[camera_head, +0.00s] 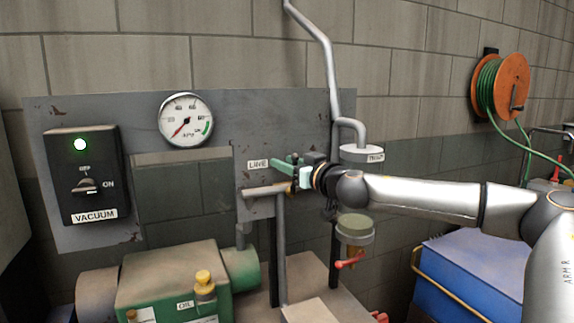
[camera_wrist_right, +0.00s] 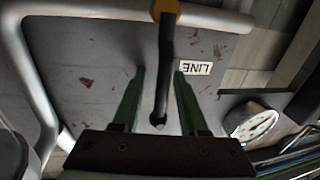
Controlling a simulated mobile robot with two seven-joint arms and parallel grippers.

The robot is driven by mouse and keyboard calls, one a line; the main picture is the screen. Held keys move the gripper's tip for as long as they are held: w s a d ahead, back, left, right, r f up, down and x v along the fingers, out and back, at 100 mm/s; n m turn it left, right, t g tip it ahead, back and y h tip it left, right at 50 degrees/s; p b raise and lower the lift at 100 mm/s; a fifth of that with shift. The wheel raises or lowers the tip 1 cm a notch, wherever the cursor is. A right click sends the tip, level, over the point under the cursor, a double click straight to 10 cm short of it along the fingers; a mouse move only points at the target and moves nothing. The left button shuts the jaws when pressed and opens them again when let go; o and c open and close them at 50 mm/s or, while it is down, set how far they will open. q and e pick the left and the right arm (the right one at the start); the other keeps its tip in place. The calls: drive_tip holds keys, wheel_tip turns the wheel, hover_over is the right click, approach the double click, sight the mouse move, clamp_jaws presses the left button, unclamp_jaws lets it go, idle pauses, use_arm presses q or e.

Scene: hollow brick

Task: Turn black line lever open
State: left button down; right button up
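The black line lever (camera_wrist_right: 166,60) hangs down the picture in the right wrist view from an orange-yellow hub (camera_wrist_right: 166,10) on a grey pipe. In the head view the lever (camera_head: 295,170) is a small dark upright bar, partly hidden by my gripper. It stands crosswise to the horizontal pipe (camera_head: 262,191). My right gripper (camera_wrist_right: 160,78) has its two green fingers apart, one on each side of the lever, with a visible gap on both sides. In the head view the right gripper (camera_head: 285,164) reaches in from the right. My left gripper is not in view.
A LINE label (camera_head: 258,163) is on the grey panel (camera_head: 85,107) beside the lever. A pressure gauge (camera_head: 186,119) and a vacuum switch box (camera_head: 83,172) are further left. A grey trap (camera_head: 361,153) and bent pipe stand close by the right arm. A green pump (camera_head: 175,285) sits below.

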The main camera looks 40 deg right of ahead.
clamp_jaws()
idle(1.2)
